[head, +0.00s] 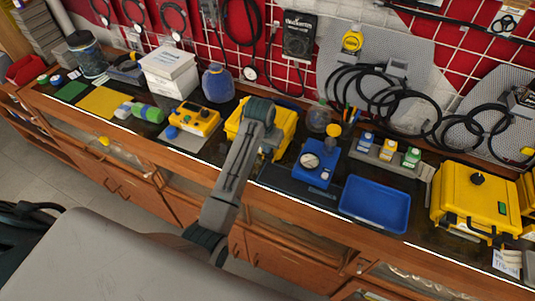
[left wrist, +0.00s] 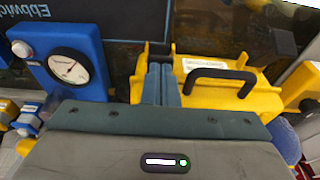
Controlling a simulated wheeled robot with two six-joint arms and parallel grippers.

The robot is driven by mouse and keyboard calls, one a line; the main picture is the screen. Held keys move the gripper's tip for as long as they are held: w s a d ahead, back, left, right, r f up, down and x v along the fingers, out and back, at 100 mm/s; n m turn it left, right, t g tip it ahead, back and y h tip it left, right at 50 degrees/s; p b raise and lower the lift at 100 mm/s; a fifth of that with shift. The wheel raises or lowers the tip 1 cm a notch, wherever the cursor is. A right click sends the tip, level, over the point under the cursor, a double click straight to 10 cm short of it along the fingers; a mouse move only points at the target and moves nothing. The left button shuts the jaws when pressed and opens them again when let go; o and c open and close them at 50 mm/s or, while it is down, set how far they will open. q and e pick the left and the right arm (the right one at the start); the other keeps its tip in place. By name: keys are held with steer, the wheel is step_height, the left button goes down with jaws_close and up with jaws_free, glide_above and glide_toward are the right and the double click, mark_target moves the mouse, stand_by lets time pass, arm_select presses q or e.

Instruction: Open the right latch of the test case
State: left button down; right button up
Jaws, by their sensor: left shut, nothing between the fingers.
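The yellow test case (head: 287,124) stands on the bench in the middle of the head view, partly hidden behind my left arm. In the left wrist view, the case (left wrist: 262,100) shows its black handle (left wrist: 221,75) and a white label. My left gripper (head: 270,136) is at the front of the case. In the left wrist view its fingers (left wrist: 160,82) are together and empty, beside the handle, over the case's edge. A dark latch-like part (left wrist: 157,49) shows right beyond the fingertips; I cannot tell whether they touch it or whether it is open. My right gripper is out of view.
A blue gauge unit (head: 316,163) stands right of the case; its gauge also shows in the left wrist view (left wrist: 68,66). A blue tray (head: 375,204) and another yellow case (head: 474,203) are farther right. A yellow device (head: 195,119) stands to the left.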

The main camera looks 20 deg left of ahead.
arm_select(q)
steer(key=shift+s+d+f, duration=0.1)
steer(key=shift+s+f, duration=0.7)
steer(key=shift+f, duration=0.2)
steer(key=shift+s, duration=0.35)
steer(key=shift+s+f, duration=0.15)
steer(key=shift+s, duration=0.2)
steer(key=shift+s+f, duration=0.2)
steer(key=shift+s, duration=0.3)
steer(key=shift+w+r, duration=0.25)
steer(key=shift+r, duration=0.35)
steer(key=w+v, duration=0.1)
steer(key=v, duration=0.6)
steer(key=shift+w+r+p, duration=0.25)
steer(key=shift+r+p, duration=0.05)
